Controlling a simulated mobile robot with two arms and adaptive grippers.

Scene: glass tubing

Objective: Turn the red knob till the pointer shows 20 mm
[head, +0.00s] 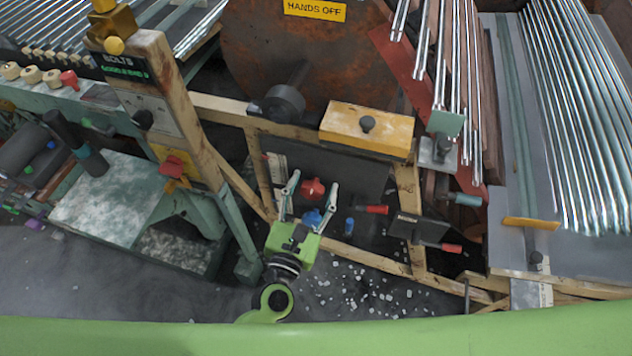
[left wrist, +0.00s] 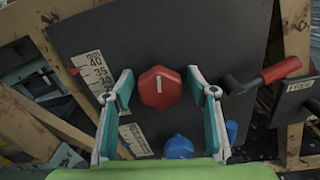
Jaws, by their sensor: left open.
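The red knob (head: 312,189) sits on a dark upright panel (head: 352,172) in the wooden frame. In the left wrist view the red knob (left wrist: 160,87) has a white line standing nearly upright. My left gripper (head: 314,183) is open, with its fingertips either side of the knob; the left wrist view shows the open gripper (left wrist: 160,74) with gaps between fingers and knob. A pale scale (left wrist: 97,72), marked 40, 35 and about 30, is left of the knob. My left finger hides part of it, and I cannot read the pointer. My right gripper is out of view.
A blue knob (left wrist: 179,146) is below the red one. A red-handled lever (left wrist: 280,70) sticks out at the right. Wooden beams (head: 262,170) frame the panel. White chips (head: 365,290) litter the floor. Glass tubes (head: 570,110) lie at the right.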

